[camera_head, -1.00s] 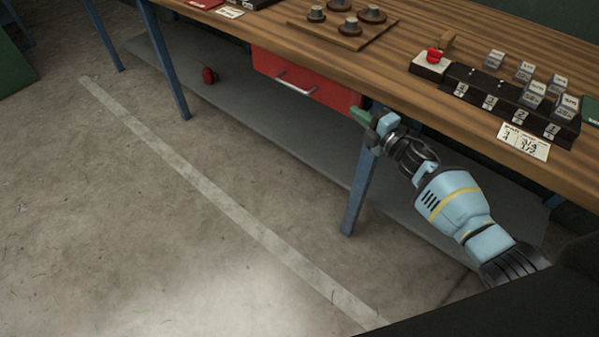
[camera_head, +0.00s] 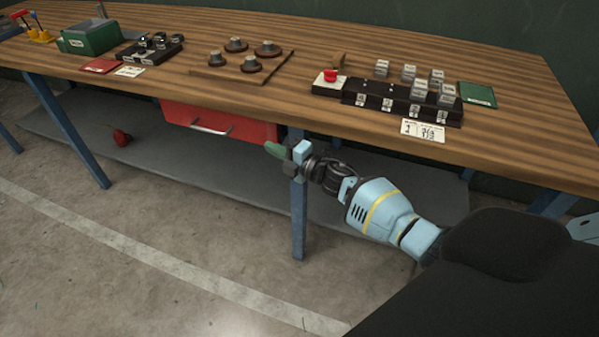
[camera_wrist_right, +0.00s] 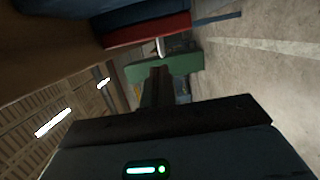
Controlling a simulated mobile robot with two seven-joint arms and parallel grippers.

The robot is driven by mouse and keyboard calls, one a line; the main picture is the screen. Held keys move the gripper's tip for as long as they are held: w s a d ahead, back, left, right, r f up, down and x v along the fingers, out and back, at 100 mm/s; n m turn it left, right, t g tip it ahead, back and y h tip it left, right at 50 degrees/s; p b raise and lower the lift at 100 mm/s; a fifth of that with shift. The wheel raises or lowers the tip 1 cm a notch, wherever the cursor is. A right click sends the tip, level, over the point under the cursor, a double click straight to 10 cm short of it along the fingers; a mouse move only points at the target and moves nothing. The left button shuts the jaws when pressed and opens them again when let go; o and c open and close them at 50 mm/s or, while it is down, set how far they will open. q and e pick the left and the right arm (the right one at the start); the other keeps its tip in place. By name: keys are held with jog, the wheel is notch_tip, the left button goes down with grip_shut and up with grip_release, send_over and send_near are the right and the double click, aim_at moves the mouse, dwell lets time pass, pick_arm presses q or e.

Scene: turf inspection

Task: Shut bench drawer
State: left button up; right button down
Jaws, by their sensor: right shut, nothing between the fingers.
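The red bench drawer (camera_head: 225,122) is under the front edge of the wooden bench, with a pale bar handle (camera_head: 211,130) on its front. No drawer interior shows, and I cannot tell if the front is flush. My right gripper (camera_head: 276,149), with green fingers, is shut and empty by the drawer's lower right corner, right of the handle. I cannot tell whether it touches. In the right wrist view the green fingers (camera_wrist_right: 165,68) lie just below the red drawer front (camera_wrist_right: 147,30) and handle (camera_wrist_right: 159,46). My left gripper is not in view.
A blue bench leg (camera_head: 299,215) stands right behind my right gripper. The bench top (camera_head: 330,40) holds a wooden board with round pieces (camera_head: 215,73), a black block rack (camera_head: 400,100) and a green box (camera_head: 90,38). The floor in front is clear.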

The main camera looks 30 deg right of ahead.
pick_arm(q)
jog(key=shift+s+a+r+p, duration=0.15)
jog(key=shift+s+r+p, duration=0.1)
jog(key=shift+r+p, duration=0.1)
pick_arm(e)
jog(key=a+v, duration=0.1)
jog(key=v, duration=0.9)
jog(key=shift+s+f, duration=0.2)
jog(key=shift+s, duration=0.05)
